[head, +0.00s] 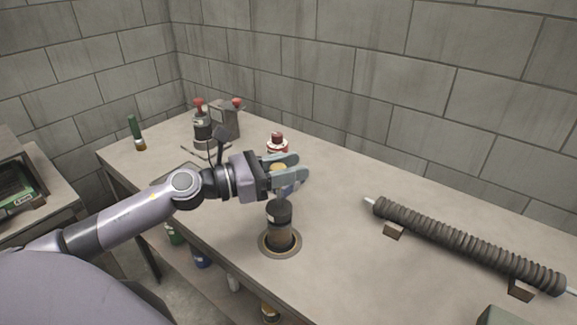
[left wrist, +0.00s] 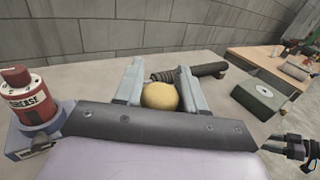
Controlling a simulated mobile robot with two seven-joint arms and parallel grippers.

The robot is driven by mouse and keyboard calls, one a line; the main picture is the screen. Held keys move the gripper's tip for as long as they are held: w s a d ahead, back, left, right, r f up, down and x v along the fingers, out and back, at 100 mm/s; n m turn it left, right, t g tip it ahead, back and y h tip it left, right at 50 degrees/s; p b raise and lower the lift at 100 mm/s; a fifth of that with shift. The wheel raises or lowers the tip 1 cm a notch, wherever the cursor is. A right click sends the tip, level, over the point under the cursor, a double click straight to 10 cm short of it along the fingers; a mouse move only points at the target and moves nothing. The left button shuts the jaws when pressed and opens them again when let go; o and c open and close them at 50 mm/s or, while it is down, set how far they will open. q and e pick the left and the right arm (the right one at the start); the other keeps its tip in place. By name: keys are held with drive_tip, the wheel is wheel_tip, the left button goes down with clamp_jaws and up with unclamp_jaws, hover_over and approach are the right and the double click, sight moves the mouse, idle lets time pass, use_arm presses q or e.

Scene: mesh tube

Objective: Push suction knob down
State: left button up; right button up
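The yellow round knob (left wrist: 160,97) sits between the two fingers of my left gripper (left wrist: 159,88) in the left wrist view. It nearly fills the gap, and I cannot tell whether the fingers press on it. In the head view my left gripper (head: 285,170) is over the dark upright cylinder (head: 280,222) set in a round ring on the table. A bit of yellow knob (head: 279,167) shows between the fingers. The fingers partly hide the knob and its link to the cylinder. A black gripper-like part, probably my right gripper (left wrist: 302,150), shows at the right edge of the left wrist view.
A red-capped grease can (head: 278,143) stands just behind my left gripper. A ribbed dark tube (head: 465,240) lies on blocks at the right. A red-topped bottle (head: 202,122) and a green-brown item (head: 137,132) stand at the back left.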

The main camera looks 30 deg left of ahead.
sight(288, 204)
use_arm(q)
clamp_jaws()
wheel_tip(288, 204, down, 5)
drive_tip(key=b, duration=0.5)
drive_tip(key=shift+f, duration=0.2)
drive_tip(key=o, duration=0.5)
unclamp_jaws()
drive_tip(key=shift+f, duration=0.1)
drive_tip(key=shift+o, duration=0.2)
drive_tip(key=shift+s+f, duration=0.1)
drive_tip(key=shift+s, duration=0.05)
